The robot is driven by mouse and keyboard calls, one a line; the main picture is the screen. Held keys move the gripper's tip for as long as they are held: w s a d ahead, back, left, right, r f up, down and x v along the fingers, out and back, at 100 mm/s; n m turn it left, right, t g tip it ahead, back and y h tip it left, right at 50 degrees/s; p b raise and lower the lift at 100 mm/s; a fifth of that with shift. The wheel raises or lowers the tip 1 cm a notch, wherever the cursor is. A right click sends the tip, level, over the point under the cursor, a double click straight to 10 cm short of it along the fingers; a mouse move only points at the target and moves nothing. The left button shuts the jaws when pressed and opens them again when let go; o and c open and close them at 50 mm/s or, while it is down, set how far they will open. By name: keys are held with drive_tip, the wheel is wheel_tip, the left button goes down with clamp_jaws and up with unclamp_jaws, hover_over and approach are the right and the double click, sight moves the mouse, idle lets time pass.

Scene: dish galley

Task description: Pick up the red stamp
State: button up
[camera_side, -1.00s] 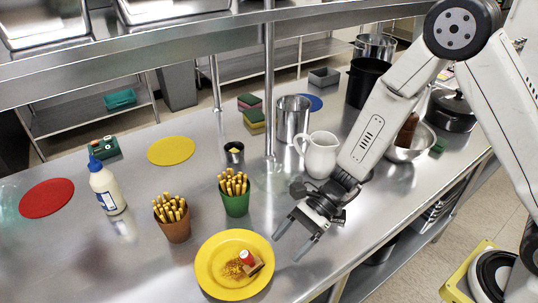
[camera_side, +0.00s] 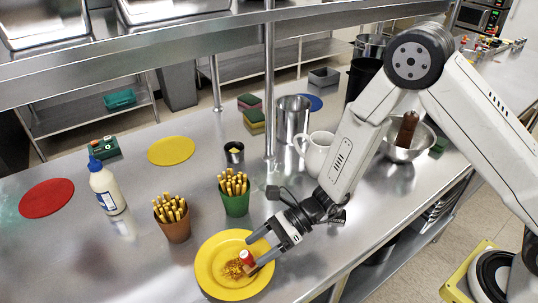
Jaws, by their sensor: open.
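The red stamp (camera_side: 246,258) sits on the yellow plate (camera_side: 211,271) at the front middle of the steel counter, beside a scatter of orange-brown crumbs. Its top is red with a white band, and its lower part is brown and partly hidden by a finger. My gripper (camera_side: 254,253) is open, with its fingers over the right part of the plate. The fingertips are close around or beside the stamp; I cannot tell whether they touch it.
A brown pot (camera_side: 175,230) and a green pot (camera_side: 236,204), both full of yellow sticks, stand behind the plate. A white pitcher (camera_side: 314,154) stands behind my wrist. The counter left of the plate is clear.

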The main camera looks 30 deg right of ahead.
sight(242, 273)
drive_tip(key=shift+x, duration=2.7)
drive_tip(key=shift+s, duration=0.15)
drive_tip(key=shift+r, duration=0.1)
clamp_jaws()
